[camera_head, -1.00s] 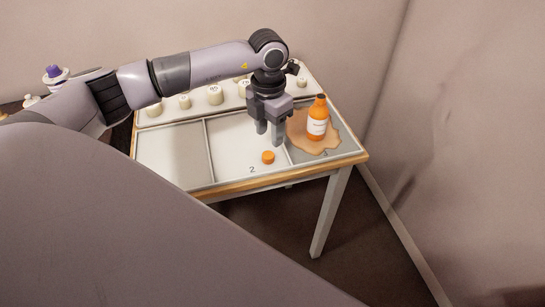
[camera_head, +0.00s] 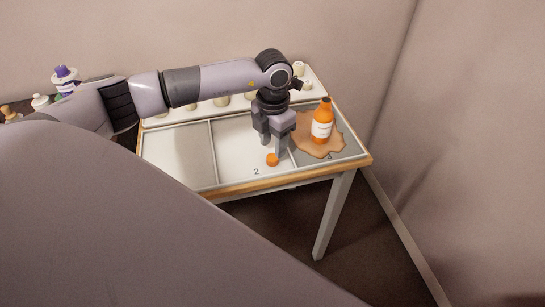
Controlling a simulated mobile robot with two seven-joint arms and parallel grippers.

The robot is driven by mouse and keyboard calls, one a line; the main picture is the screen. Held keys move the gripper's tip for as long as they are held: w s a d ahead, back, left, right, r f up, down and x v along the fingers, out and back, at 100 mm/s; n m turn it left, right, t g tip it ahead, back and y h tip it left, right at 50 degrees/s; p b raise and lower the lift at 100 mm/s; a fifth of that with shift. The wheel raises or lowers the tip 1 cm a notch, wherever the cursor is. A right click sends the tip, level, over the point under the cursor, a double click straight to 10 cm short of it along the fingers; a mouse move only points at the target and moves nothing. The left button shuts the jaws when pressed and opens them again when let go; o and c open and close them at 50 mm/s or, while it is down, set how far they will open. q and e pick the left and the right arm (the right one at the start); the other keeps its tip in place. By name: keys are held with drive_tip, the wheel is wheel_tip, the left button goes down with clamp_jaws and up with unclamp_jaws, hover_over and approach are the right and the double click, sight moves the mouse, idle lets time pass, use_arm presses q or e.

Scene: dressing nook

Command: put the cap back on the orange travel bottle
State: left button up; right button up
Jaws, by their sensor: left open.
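The orange travel bottle (camera_head: 322,122) stands upright without its cap on a tan irregular mat (camera_head: 304,147) in the right compartment, marked 3. It has a white label and a dark open neck. The orange cap (camera_head: 272,160) lies on the tray floor in the middle compartment, marked 2, near the front edge. My left gripper (camera_head: 272,150) points down over the middle compartment, open, its fingertips just behind and above the cap. Whether a finger touches the cap I cannot tell. My right gripper is not in view.
The table's tray (camera_head: 178,155) has three compartments; the left one is empty. A raised back shelf (camera_head: 160,121) holds several small cream pots, partly behind my arm. A purple-capped bottle (camera_head: 65,78) stands at far left. Walls close in behind and at right.

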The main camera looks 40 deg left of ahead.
sight(272, 157)
use_arm(q)
drive_tip(key=shift+f, duration=2)
drive_tip(key=c, duration=0.8)
drive_tip(key=shift+r, duration=0.1)
wheel_tip(272, 157, up, 20)
drive_tip(key=shift+b, duration=0.4)
